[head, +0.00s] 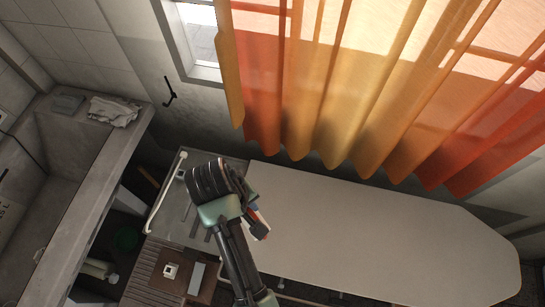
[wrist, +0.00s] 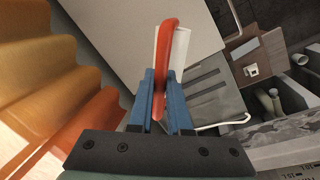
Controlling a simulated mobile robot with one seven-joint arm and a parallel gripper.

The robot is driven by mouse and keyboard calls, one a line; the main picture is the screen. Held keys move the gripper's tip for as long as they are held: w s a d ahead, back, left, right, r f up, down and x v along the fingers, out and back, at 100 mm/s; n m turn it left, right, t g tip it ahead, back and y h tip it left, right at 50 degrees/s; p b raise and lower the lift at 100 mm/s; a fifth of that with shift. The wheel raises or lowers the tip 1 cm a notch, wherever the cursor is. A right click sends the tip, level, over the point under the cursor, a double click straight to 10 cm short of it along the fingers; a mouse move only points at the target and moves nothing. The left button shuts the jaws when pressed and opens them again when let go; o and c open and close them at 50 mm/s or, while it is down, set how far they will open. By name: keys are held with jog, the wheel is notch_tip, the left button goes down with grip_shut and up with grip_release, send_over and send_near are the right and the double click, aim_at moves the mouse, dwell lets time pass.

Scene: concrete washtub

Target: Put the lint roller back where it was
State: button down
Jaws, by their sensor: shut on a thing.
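The lint roller (wrist: 170,40) has a red-orange frame and a white roll, and it stands out between the blue fingers of my gripper (wrist: 163,85) in the wrist view. The fingers are shut on its red part. In the head view my gripper (head: 252,203) is partly hidden by my own arm, and only a small red and white part of the lint roller (head: 262,222) shows. The gripper appears over the left part of the ironing board (head: 380,235), near its slotted grey end (head: 178,222). Its height above the board is hard to tell.
A brown slatted wooden surface (head: 150,282) with a small white square item (head: 170,271) lies at lower left. The concrete washtub (head: 75,215) stands at far left, with a cloth (head: 113,111) on its ledge. Orange curtains (head: 345,90) hang behind the board. Most of the board is bare.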

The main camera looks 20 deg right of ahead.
jog(key=s+d+f+n+t+y+b, duration=0.1)
jog(key=s+d+f+n+b, duration=0.1)
jog(key=d+f+n, duration=0.5)
jog(key=shift+n, duration=0.5)
jog(key=f, duration=0.9)
jog(key=shift+s+d, duration=0.2)
jog(key=shift+d, duration=0.05)
jog(key=shift+f+b, duration=0.15)
jog(key=shift+b, duration=0.15)
jog(key=c, duration=0.9)
grip_release()
jog(key=shift+o, duration=0.2)
notch_tip(320, 180, up, 12)
jog(key=s+a+p, duration=0.1)
jog(key=s, duration=0.1)
jog(key=shift+a, duration=0.2)
